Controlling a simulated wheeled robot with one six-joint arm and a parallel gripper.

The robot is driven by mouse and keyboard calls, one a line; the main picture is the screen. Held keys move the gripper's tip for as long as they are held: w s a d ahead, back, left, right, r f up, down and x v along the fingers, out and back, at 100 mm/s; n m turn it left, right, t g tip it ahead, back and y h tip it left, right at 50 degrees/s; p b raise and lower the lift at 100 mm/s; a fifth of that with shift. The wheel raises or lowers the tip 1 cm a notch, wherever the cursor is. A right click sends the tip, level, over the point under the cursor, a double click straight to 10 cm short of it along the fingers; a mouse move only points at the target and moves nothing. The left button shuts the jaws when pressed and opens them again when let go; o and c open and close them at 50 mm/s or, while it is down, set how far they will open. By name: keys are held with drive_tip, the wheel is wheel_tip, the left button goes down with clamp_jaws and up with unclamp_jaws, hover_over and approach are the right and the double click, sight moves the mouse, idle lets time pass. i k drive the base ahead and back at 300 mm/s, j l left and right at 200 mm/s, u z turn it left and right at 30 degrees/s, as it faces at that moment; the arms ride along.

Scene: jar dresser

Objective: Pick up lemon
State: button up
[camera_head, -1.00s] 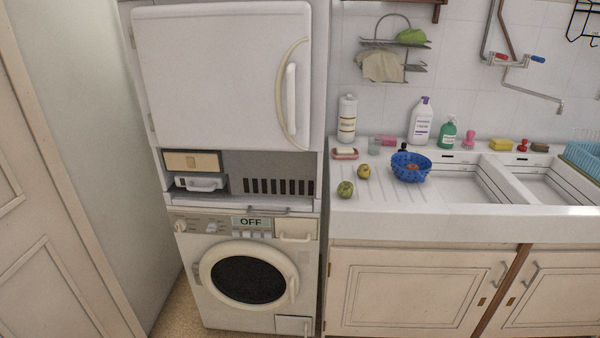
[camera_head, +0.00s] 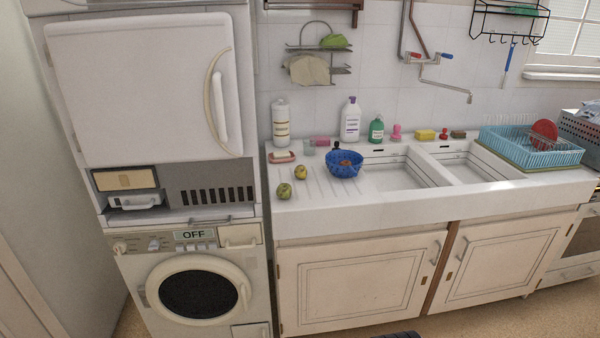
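A small yellow fruit (camera_head: 301,172), which looks like the lemon, lies on the ribbed drainboard at the left end of the white sink counter. A greener round fruit (camera_head: 285,190) lies just in front of it and to its left, nearer the counter's front edge. The two are apart. Both are small, so I cannot be certain of their kinds. My gripper is not in view.
Behind are a soap dish (camera_head: 282,157), a white bottle (camera_head: 281,124) and a glass. A tall white fridge (camera_head: 140,90) above a washer flanks the counter's left. Floor shows in front.

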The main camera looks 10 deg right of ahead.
sight(301, 171)
drive_tip(key=i+z, duration=0.2)
drive_tip(key=i, duration=0.3)
drive_tip(key=i+j+z, duration=0.2)
drive_tip(key=i, duration=0.25)
drive_tip(key=i+j+z, duration=0.2)
drive_tip(key=i, duration=0.3)
drive_tip(key=i+j+z, duration=0.25)
drive_tip(key=i, duration=0.2)
